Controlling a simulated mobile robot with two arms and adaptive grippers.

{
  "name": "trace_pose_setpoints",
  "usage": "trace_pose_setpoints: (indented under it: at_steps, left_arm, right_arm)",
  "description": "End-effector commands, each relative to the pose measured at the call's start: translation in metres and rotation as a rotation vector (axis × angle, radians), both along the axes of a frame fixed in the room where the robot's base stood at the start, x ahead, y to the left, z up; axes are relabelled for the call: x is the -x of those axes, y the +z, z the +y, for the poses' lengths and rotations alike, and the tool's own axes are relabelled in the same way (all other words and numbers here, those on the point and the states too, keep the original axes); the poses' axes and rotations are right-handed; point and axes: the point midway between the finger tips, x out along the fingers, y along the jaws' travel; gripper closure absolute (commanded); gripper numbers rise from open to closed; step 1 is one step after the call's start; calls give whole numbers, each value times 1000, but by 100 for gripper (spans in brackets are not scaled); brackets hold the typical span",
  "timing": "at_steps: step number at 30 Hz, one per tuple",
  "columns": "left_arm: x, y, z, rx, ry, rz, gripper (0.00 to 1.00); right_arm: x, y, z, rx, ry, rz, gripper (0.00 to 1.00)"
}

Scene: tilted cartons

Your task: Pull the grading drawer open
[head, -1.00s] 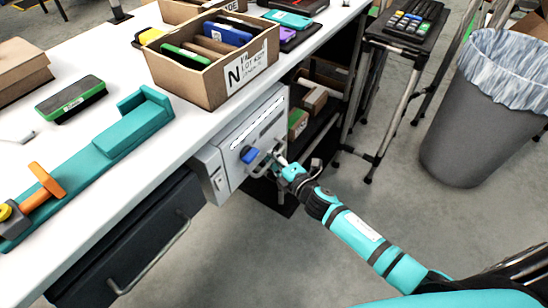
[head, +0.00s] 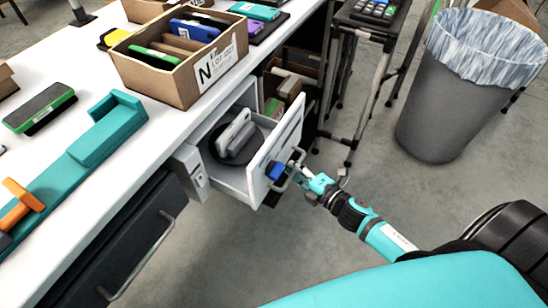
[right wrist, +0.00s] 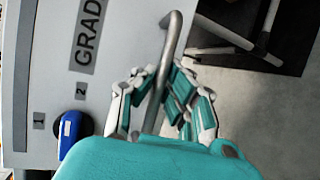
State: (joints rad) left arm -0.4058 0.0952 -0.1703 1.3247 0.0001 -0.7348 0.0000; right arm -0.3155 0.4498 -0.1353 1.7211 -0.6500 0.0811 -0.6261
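The grading drawer (head: 285,134) is light grey and hangs under the white workbench. It stands well open, and its front is out past the bench edge. In the right wrist view its front (right wrist: 50,60) carries a label (right wrist: 88,35) reading "GRAD", cut off by the frame. My right gripper (head: 302,172) is at the metal bar handle (right wrist: 170,48). The right wrist view shows the gripper's fingers (right wrist: 160,92) on both sides of the bar, closed around it. A blue piece (head: 276,171) sits on the drawer front beside the handle. My left gripper is out of view.
A lined bin (head: 440,110) stands right. Floor between is clear.

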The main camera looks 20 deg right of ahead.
Motion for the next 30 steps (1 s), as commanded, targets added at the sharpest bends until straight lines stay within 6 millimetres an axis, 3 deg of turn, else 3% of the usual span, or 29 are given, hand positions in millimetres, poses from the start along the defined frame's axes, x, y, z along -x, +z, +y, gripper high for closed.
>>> trace_pose_setpoints:
  at_steps: [6, 12, 28, 30]
  left_arm:
    - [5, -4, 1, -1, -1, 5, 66]
    - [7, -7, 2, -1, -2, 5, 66]
    - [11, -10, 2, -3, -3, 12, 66]
    - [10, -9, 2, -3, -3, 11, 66]
  right_arm:
    - [34, 1, -27, 4, 0, -1, 100]
    - [51, 1, -40, 4, 1, -2, 100]
    - [58, 2, -46, 3, 1, -5, 100]
    - [57, 2, -46, 3, 1, -5, 88]
